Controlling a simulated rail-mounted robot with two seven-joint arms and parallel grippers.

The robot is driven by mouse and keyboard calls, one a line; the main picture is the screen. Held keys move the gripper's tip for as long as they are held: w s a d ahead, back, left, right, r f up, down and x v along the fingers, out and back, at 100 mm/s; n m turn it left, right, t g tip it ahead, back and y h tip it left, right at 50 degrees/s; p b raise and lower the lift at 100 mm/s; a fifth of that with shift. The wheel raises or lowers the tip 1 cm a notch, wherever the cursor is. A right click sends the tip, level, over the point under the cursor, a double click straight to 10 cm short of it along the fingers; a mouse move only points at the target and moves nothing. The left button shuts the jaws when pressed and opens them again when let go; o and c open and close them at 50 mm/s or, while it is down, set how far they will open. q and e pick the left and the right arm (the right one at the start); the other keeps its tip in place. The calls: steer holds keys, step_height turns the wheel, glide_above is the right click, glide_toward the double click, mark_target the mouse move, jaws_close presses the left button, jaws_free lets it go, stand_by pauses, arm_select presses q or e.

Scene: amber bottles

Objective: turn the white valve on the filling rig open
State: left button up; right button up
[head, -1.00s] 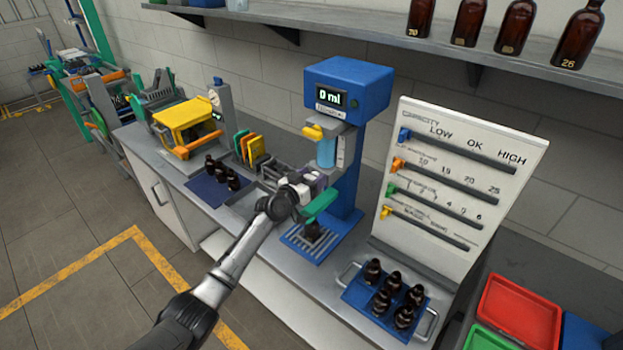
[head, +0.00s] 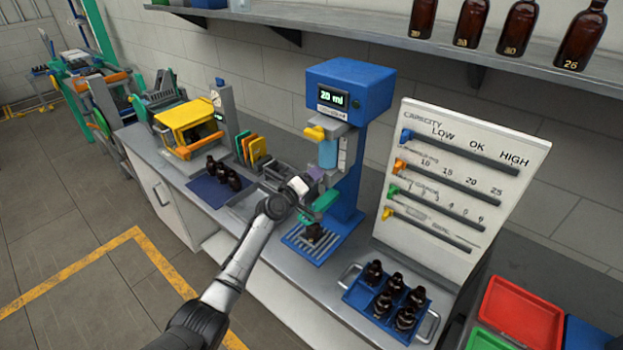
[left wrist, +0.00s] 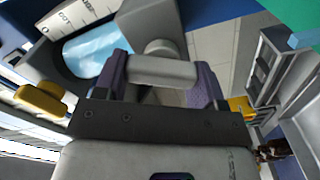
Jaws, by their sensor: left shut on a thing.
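The blue filling rig (head: 350,85) stands at the back of the bench, with its display (head: 332,98) reading 20 ml. In the left wrist view the white valve (left wrist: 162,70) shows as a pale bar handle between the two purple fingers. My left gripper (head: 317,174) is shut on it, below the rig's blue cylinder (head: 328,153). In the head view my gripper and wrist hide the valve. A dark bottle (head: 313,232) stands on the rig's grate under a green part (head: 323,201). My right gripper is not in view.
A yellow knob (head: 315,132) sticks out of the rig; it also shows in the left wrist view (left wrist: 40,101). A blue tray (head: 362,309) of several bottles stands at front right, beside the capacity board (head: 460,150). A blue mat (head: 205,193) with bottles lies left.

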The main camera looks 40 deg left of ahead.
arm_select(q)
steer(key=n, duration=0.4)
steer(key=shift+f+n+p, duration=0.1)
steer(key=shift+n+p, duration=0.3)
steer(key=shift+n, duration=0.3)
steer(key=o, duration=0.9)
steer(key=s, duration=0.7)
steer(key=s+p, duration=0.1)
steer(key=s, duration=0.6)
steer(key=shift+a, duration=0.2)
steer(key=shift+w, duration=0.1)
